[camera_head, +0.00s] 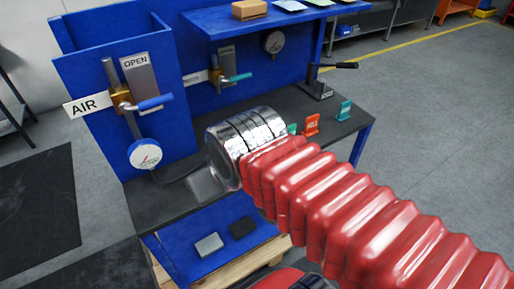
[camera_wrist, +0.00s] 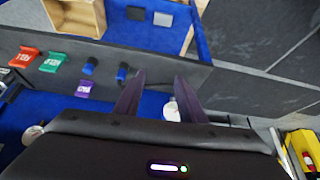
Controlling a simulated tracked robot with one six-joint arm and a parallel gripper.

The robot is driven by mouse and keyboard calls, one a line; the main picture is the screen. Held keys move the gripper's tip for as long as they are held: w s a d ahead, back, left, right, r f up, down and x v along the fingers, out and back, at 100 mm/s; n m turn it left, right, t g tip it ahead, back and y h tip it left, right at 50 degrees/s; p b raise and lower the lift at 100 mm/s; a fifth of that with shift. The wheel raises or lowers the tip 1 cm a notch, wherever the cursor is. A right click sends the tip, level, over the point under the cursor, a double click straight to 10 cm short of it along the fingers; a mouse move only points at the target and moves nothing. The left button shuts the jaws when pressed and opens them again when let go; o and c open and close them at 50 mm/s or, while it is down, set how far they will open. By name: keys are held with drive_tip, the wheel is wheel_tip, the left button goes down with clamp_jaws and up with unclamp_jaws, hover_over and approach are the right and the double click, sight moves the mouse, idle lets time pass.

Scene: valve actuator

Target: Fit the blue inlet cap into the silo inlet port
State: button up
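My gripper (camera_wrist: 158,92) shows in the wrist view with its two dark fingers apart and nothing between them. A round white object (camera_wrist: 172,110) shows in the gap, but it lies beyond the fingers. In the head view my gripper is hidden behind the arm's shiny metal end. I cannot pick out the blue inlet cap or the silo inlet port for certain in either view. Two small blue objects stand left of the fingers in the wrist view, one at the left (camera_wrist: 88,67) and one nearer the fingers (camera_wrist: 122,73); I cannot tell what they are.
The dark bench (camera_head: 150,205) carries a red tag (camera_head: 312,125), green tags (camera_head: 344,110) and a black lever (camera_head: 340,66). Behind it stand the blue-handled AIR valve (camera_head: 152,103), a gauge (camera_head: 145,154) and a teal-handled valve (camera_head: 236,78). A blue shelf (camera_head: 230,22) overhangs the back. Open floor lies right.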

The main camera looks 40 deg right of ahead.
drive_tip(key=shift+o, duration=1.2)
drive_tip(key=shift+w+d+r, duration=0.25)
drive_tip(key=shift+w, duration=0.1)
drive_tip(key=w+d+f+m+g, duration=0.1)
drive_tip(key=w+d+m, duration=0.4)
drive_tip(key=w+d, duration=0.5)
drive_tip(key=w+d+f+m+g, duration=0.2)
drive_tip(key=w+d+m+g, duration=0.2)
drive_tip(key=w+d, duration=0.5)
drive_tip(key=d+m, duration=0.2)
drive_tip(key=d, duration=0.3)
drive_tip(key=shift+w+f+m+g, duration=0.15)
drive_tip(key=shift+w+m+g, duration=0.15)
drive_tip(key=shift+w, duration=0.1)
drive_tip(key=shift+f, duration=4.3)
